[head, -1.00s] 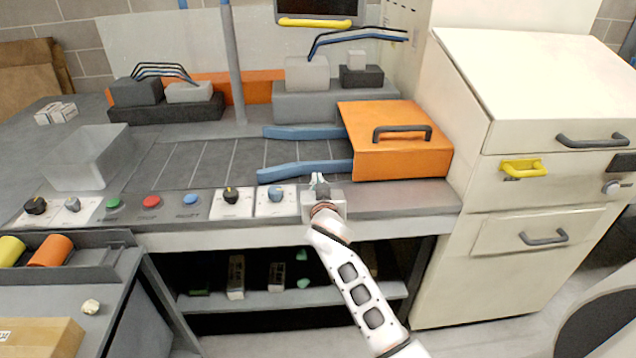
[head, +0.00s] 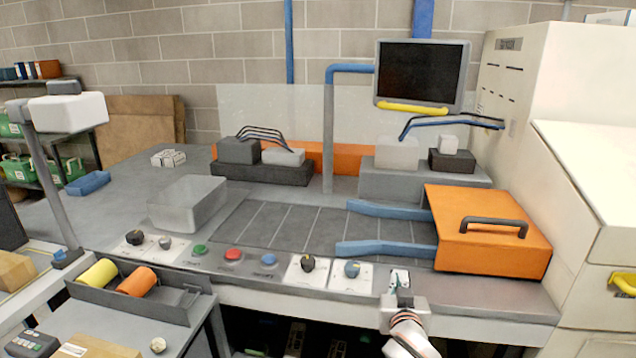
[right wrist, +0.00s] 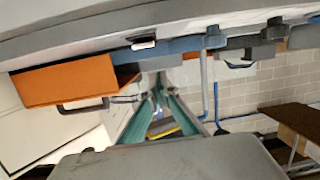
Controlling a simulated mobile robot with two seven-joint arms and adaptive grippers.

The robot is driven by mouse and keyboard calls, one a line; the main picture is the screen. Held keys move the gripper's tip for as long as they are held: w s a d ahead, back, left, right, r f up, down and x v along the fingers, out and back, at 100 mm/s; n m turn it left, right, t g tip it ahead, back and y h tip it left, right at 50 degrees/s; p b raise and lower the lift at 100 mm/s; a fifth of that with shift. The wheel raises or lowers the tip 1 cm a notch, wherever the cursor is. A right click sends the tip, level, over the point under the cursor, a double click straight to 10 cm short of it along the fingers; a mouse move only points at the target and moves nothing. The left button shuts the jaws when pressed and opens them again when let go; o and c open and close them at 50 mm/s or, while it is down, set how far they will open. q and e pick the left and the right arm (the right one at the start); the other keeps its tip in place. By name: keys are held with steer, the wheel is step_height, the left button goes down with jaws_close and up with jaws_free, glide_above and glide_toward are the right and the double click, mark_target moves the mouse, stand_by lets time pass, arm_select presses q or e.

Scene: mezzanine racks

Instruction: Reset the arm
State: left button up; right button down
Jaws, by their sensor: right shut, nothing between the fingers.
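My right gripper (head: 400,284) is at the front edge of the workbench, just right of the switch panels and in front of the orange box. Its arm comes up from the bottom of the head view. In the right wrist view its fingers (right wrist: 158,92) come together at the tips with nothing between them. I cannot tell from the pictures whether it touches the bench edge. My left gripper is not in view.
The orange box (head: 492,240) with a dark handle stands right of the blue rails (head: 385,249). Knobs and buttons (head: 233,255) line the bench front. A grey tub (head: 187,204) stands left. A monitor (head: 422,74) hangs behind; a cream cabinet (head: 598,180) closes the right side.

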steer(key=s+a+f+n+g+y, duration=0.1)
steer(key=s+f+n+y, duration=0.1)
steer(key=s+f, duration=0.65)
steer(key=s+a+f+n+g+y, duration=0.1)
steer(key=s+a+f+n+y, duration=0.1)
steer(key=s+f, duration=0.6)
steer(key=s+a+f+n+g+y, duration=0.1)
steer(key=s+f, duration=0.2)
steer(key=s, duration=0.4)
steer(key=s+f+n+g+y, duration=0.1)
steer(key=s+f, duration=0.3)
steer(key=s, duration=0.4)
steer(key=shift+s+a+f+n+y, duration=0.3)
steer(key=shift+a+n, duration=0.1)
